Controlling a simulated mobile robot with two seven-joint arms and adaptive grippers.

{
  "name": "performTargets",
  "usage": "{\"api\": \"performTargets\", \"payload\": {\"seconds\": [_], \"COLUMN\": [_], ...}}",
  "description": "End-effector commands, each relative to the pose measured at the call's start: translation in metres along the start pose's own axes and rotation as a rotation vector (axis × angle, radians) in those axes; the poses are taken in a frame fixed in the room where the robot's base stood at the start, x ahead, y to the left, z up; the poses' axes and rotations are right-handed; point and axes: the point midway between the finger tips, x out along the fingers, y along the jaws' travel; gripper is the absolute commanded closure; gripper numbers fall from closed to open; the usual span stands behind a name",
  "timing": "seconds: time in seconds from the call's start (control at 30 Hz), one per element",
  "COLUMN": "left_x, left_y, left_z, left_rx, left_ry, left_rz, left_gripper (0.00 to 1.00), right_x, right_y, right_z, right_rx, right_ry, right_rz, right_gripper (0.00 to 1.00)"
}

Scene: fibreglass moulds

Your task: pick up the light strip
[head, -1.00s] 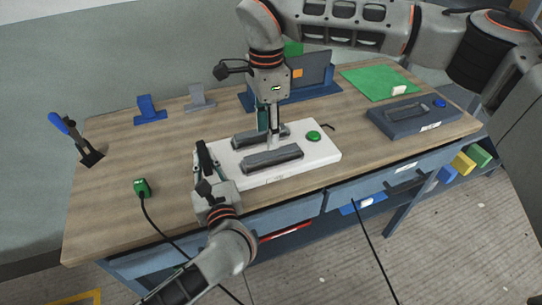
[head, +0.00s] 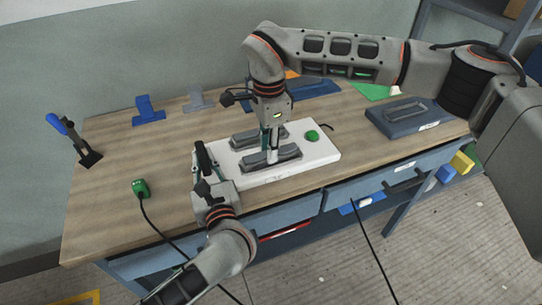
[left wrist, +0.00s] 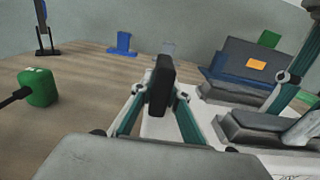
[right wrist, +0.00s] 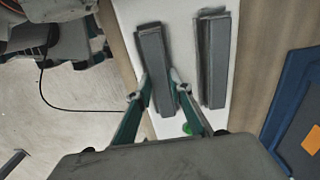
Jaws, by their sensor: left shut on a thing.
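Two grey bar-shaped moulds lie on a white board (head: 322,155): a near one (head: 290,154) and a far one (head: 240,139). They also show in the right wrist view as the near mould (right wrist: 153,50) and far mould (right wrist: 212,60). I cannot clearly make out a separate light strip on them. My right gripper (head: 270,157) points down at the near mould. Its fingers (right wrist: 160,76) are apart, with the near mould visible between them; contact is unclear. My left gripper (left wrist: 159,95) is shut on a black upright piece (left wrist: 160,78) at the board's left end.
A green button (head: 312,136) sits on the board's right. A green corded block (head: 140,188) and a blue-handled stand (head: 72,138) are at left. Blue (head: 148,111) and grey (head: 198,101) brackets stand behind. A dark mould case (head: 408,116) is right.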

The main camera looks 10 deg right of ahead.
Motion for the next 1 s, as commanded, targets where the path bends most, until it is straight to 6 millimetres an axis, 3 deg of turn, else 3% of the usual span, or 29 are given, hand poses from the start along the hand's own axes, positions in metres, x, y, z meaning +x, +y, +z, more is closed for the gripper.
{"api": "performTargets", "payload": {"seconds": [0.37, 0.8, 1.0], "left_x": [0.0, 0.0, 0.0], "left_y": [0.0, 0.0, 0.0], "left_z": [0.0, 0.0, 0.0], "left_rx": [0.0, 0.0, 0.0], "left_ry": [0.0, 0.0, 0.0], "left_rz": [0.0, 0.0, 0.0], "left_gripper": [1.0, 1.0, 1.0], "right_x": [-0.004, -0.079, -0.098], "right_y": [-0.001, -0.001, 0.0], "right_z": [0.0, 0.0, 0.0], "right_rx": [0.0, 0.0, 0.0], "right_ry": [0.0, 0.001, 0.001], "right_rz": [-0.002, -0.004, -0.001], "right_gripper": [1.0, 1.0, 1.0]}}
